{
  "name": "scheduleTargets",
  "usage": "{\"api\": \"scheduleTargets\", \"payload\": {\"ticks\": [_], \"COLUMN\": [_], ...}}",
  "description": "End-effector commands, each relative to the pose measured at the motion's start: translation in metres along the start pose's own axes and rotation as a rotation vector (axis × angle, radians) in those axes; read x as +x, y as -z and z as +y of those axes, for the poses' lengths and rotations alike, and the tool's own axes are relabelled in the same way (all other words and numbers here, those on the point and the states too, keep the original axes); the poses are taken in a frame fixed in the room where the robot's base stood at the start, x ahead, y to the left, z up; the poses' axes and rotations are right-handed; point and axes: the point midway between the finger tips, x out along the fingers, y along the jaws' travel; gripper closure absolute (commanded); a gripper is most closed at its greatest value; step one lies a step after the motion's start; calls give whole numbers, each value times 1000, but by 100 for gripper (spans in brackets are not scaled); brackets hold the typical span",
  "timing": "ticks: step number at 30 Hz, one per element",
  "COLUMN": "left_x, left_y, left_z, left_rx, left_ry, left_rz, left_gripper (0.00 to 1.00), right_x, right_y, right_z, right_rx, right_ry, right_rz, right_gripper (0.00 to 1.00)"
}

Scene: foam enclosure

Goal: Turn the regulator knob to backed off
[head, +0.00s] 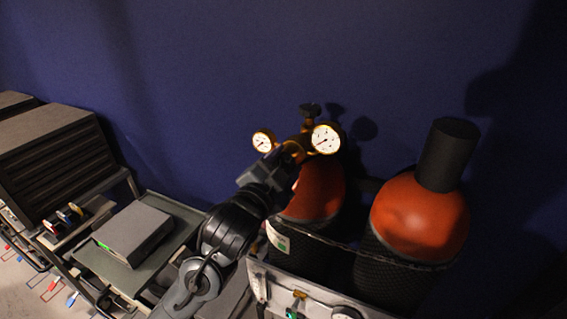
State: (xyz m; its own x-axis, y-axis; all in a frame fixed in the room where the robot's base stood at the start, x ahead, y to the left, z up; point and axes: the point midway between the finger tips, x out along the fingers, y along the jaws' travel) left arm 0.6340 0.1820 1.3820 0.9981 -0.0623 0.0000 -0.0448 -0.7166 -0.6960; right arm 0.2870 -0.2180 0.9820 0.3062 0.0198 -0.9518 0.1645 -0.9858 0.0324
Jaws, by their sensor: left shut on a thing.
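A brass regulator (306,143) with two round white gauges, one at its left (263,142) and one at its right (326,139), sits on top of an orange-shouldered gas cylinder (318,192). My left gripper (284,161) reaches up to the front of the regulator, just below and between the gauges. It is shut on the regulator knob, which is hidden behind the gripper. A black round handle (310,109) stands above the regulator. My right gripper is not in view.
A second orange cylinder with a black cap (448,155) stands at the right. A strap (355,248) runs across both cylinders. A cart with a grey box (135,229) and a dark drawer cabinet (58,158) stand at the left. A blue wall is close behind.

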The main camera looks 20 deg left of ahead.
Motion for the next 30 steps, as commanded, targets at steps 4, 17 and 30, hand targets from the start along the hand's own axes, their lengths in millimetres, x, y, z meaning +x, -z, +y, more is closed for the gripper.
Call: {"api": "scheduleTargets", "payload": {"ticks": [4, 17, 30], "left_x": [0, 0, -31], "left_y": [0, 0, -1], "left_z": [0, 0, 1], "left_rx": [-2, 0, 2], "left_ry": [0, 0, 0], "left_rz": [0, 0, 2], "left_gripper": [80, 25, 25], "right_x": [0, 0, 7], "right_y": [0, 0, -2], "right_z": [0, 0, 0], "right_rx": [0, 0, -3], "right_ry": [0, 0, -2], "right_rz": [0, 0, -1], "right_gripper": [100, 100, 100]}}
